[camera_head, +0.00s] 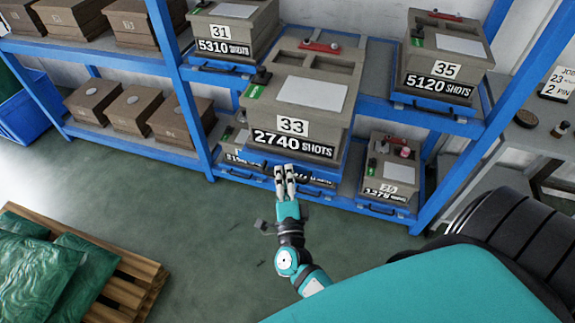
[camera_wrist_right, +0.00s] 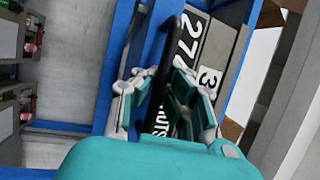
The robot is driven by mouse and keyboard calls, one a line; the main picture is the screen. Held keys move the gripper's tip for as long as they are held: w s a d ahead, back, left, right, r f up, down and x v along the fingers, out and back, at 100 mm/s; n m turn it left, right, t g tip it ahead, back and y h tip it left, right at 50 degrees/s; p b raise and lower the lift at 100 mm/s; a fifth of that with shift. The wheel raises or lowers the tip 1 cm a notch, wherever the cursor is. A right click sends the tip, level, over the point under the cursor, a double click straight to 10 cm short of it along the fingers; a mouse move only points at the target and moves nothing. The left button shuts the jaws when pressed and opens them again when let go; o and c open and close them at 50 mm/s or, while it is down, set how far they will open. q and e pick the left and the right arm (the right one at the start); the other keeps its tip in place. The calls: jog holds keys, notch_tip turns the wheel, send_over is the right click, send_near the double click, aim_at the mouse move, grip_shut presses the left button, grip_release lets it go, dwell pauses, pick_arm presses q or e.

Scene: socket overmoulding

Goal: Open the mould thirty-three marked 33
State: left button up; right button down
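The mould marked 33 (camera_head: 312,85) is a grey-brown block with a white label and a "2740 SHOTS" plate. It sits on a blue pull-out tray (camera_head: 322,172) in the middle of the rack, further forward than the moulds beside it. A red bar (camera_head: 319,46) lies on its top. My right gripper (camera_head: 284,172) is at the tray's front. In the right wrist view its fingers (camera_wrist_right: 160,88) are closed around the black tray handle (camera_wrist_right: 172,45), with the mould's number plate behind. The mould looks closed. My left gripper is out of view.
Mould 31 (camera_head: 233,28) and mould 35 (camera_head: 445,60) stand on either side on the same shelf. Smaller moulds, including one at the lower right (camera_head: 390,175), sit below. A pallet (camera_head: 130,270) with green sacks is at the lower left. The floor before the rack is clear.

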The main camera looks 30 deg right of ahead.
jog(key=shift+s+a+f, duration=0.3)
jog(key=shift+s+a, duration=0.4)
jog(key=c, duration=1.5)
grip_release()
jog(key=shift+d, duration=0.1)
jog(key=shift+o, duration=0.6)
jog(key=shift+r, duration=0.15)
jog(key=v, duration=1.2)
